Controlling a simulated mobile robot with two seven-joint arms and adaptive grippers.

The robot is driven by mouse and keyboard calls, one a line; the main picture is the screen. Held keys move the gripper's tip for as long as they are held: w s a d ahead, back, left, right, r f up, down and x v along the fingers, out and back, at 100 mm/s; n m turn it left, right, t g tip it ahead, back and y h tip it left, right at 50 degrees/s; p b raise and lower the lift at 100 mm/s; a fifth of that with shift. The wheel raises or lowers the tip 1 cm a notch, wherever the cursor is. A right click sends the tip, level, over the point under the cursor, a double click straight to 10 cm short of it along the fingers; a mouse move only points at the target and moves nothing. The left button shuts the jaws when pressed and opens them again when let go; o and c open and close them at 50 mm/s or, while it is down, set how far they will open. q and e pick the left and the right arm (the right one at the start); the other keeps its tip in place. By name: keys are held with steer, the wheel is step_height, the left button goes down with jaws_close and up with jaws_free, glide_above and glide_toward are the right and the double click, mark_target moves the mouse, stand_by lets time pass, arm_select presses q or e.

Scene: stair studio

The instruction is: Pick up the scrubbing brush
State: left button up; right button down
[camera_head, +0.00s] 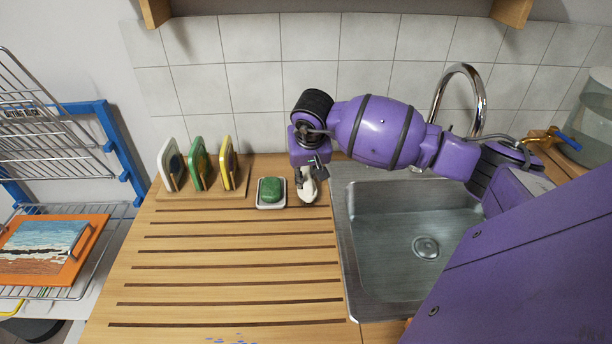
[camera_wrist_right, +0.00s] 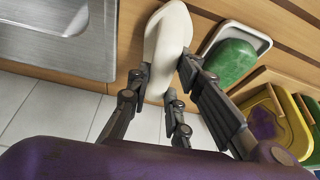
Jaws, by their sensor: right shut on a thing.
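The scrubbing brush (camera_head: 308,193) is a small off-white piece at the back right of the slatted wooden drainboard, close to the sink's left edge. In the right wrist view the brush (camera_wrist_right: 168,45) is a long cream oval between the fingers. My right gripper (camera_head: 310,172) comes down on it from behind and is shut on it. In the right wrist view the dark fingers of my right gripper (camera_wrist_right: 166,78) close on both its sides. I cannot tell whether the brush touches the board, and its underside is hidden. My left gripper is not in view.
A green soap on a white dish (camera_head: 271,205) sits just left of the brush. A rack with white, green and yellow sponge-like pieces (camera_head: 228,167) stands further left. The steel sink (camera_head: 400,280) and tap (camera_head: 478,90) are on the right. The front drainboard (camera_head: 230,273) is clear.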

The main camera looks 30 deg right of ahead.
step_height(320, 180, up, 3)
steer(key=shift+f, duration=0.1)
steer(key=s+r, duration=1)
steer(key=s, duration=0.4)
steer(key=shift+a, duration=0.2)
